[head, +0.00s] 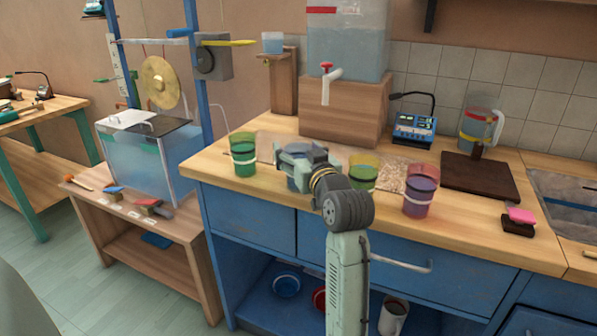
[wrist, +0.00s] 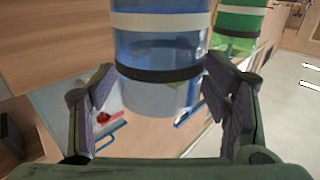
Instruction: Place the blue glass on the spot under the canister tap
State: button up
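The blue glass (wrist: 160,45), with a white band and a dark band, lies between the two fingers of my gripper (wrist: 160,95) in the wrist view. In the head view the blue glass (head: 294,181) stands on the counter, largely hidden behind my gripper (head: 300,158). The fingers look wide apart, one on each side of the glass; contact is hard to make out. The canister (head: 347,40) stands on a wooden block (head: 345,110), with its white tap (head: 327,88) and red knob at the front. The spot under the tap is hard to see behind my gripper.
A green glass (head: 243,155) stands left of the blue one; a yellow-green glass (head: 363,172) and a purple glass (head: 420,190) stand right. A blue meter (head: 414,128), a dark board (head: 480,176) and a jug (head: 479,128) are farther right. The counter's front edge is close.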

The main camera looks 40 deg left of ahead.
grip_shut()
dwell(0.8)
jog(key=shift+r, duration=0.1)
